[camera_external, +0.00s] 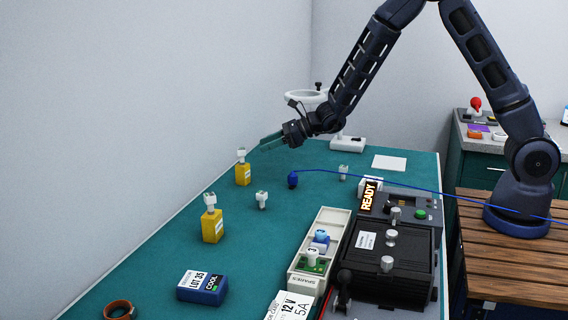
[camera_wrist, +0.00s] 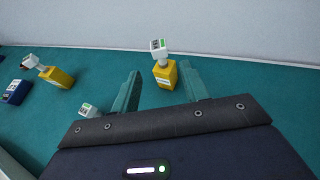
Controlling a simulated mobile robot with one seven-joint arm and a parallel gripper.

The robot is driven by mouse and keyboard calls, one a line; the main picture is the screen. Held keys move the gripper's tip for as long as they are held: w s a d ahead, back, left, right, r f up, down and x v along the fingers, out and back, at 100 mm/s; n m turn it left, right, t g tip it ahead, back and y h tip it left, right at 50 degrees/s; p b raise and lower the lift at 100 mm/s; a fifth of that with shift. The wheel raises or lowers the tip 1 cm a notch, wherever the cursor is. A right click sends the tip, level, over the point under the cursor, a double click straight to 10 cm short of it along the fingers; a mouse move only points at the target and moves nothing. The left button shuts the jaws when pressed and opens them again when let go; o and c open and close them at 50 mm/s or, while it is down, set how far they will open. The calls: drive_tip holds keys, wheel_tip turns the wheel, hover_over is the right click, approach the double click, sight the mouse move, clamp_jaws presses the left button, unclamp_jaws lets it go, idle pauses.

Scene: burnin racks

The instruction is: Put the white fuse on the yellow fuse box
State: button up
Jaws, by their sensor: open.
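A yellow fuse box (camera_external: 243,175) stands at the table's far left edge with a white fuse (camera_external: 241,155) on top. In the wrist view this box (camera_wrist: 165,77) and its fuse (camera_wrist: 158,47) appear between my fingers. My gripper (camera_external: 270,143) is open and empty, just to the right of and slightly above that fuse. A second yellow box (camera_external: 212,227) stands nearer with another white fuse (camera_external: 210,201) on it. A loose white fuse (camera_external: 262,199) stands on the table between them, partly hidden by my gripper body in the wrist view (camera_wrist: 88,110).
Another white fuse (camera_external: 343,172) stands near a blue plug (camera_external: 292,180) with its cable. A spares tray (camera_external: 298,265) and black tester (camera_external: 392,265) stand at right. A blue box (camera_external: 203,288) and copper ring (camera_external: 119,310) lie in front. A magnifier stand (camera_external: 348,144) is behind.

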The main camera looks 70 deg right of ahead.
drive_tip(key=s+a+r+n+g+y, duration=0.25)
drive_tip(key=s+a+r+n, duration=0.25)
drive_tip(key=s+r+n, duration=0.45)
drive_tip(key=s+a+r+n+g+y, duration=0.2)
drive_tip(key=s+a+r+n+g, duration=0.4)
drive_tip(key=s+r, duration=0.6)
drive_tip(key=s+d+n+h, duration=0.3)
drive_tip(key=s+n, duration=0.7)
drive_tip(key=s, duration=0.8)
drive_tip(key=s+d+r+n+h, duration=0.1)
drive_tip(key=s+d+n+h, duration=0.5)
drive_tip(key=s, duration=0.7)
drive_tip(key=d, duration=0.2)
drive_tip(key=shift+d+t, duration=0.35)
drive_tip(key=shift+d, duration=0.05)
